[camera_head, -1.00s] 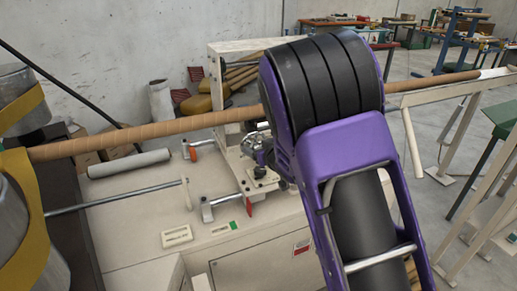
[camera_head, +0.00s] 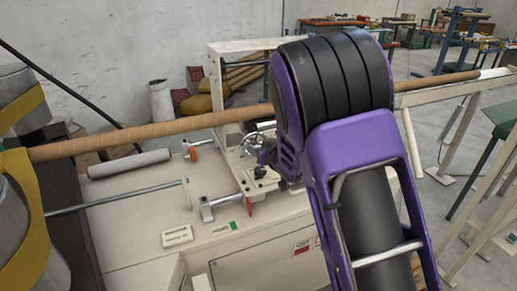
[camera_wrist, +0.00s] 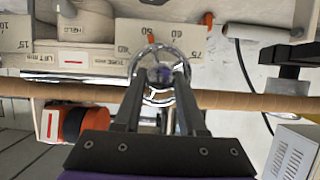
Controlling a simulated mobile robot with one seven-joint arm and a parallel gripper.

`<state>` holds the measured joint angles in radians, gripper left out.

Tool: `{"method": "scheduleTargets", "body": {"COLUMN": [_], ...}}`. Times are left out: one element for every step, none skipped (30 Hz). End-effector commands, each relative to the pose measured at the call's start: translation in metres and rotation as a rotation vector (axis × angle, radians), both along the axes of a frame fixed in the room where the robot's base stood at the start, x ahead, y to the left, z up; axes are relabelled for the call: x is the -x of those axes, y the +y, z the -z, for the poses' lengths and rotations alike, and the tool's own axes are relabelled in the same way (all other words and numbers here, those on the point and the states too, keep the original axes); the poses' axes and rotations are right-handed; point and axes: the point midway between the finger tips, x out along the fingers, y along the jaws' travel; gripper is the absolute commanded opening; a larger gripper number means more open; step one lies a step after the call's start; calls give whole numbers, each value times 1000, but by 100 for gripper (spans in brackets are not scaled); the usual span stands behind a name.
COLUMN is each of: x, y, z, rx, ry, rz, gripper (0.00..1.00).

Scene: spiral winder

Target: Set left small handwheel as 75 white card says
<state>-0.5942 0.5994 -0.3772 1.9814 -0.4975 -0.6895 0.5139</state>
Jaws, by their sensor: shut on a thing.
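A small chrome handwheel (camera_wrist: 160,48) is in the middle of the wrist view, with a round shiny hub. My gripper (camera_wrist: 160,76) is shut on the handwheel, its two dark fingers reaching in from below. Behind the wheel is a pale scale strip (camera_wrist: 128,34) with printed marks, among them 50, 60 and 75.
A long brown tube (camera_head: 150,130) runs across the machine and also crosses the wrist view (camera_wrist: 240,102). A grey roller (camera_head: 130,163) lies on the cream machine top (camera_head: 130,225). An orange and black part (camera_wrist: 72,122) is at the lower left of the wrist view.

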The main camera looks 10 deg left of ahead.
Motion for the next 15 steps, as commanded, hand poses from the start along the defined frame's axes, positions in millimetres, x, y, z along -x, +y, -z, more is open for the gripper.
{"method": "scheduleTargets", "body": {"x": [-1,-1,-1,-1,-1,-1,-2,-2,-2,-2,-2,-2,-3,-3,-3], "y": [-2,-2,-3,-3,-3,-4,-4,-5,-5,-5,-5,-6,-6,-6,-6], "z": [-1,-1,-1,-1,-1,-1,-1,-1,0,0,0,0,0,0,0], "rx": [-19,-34,-54,-70,-89,-115,-135,-158,-189,-212,-236,-270,-296,-320,-354], "ry": [11,19,30,40,50,66,78,91,109,123,136,155,170,183,203], "rz": [2,3,4,4,4,4,5,6,6,6,6,6,6,5,5], "gripper": [0,0,0,0,0,0,0,0,0,0,0,0,0,0,0]}}
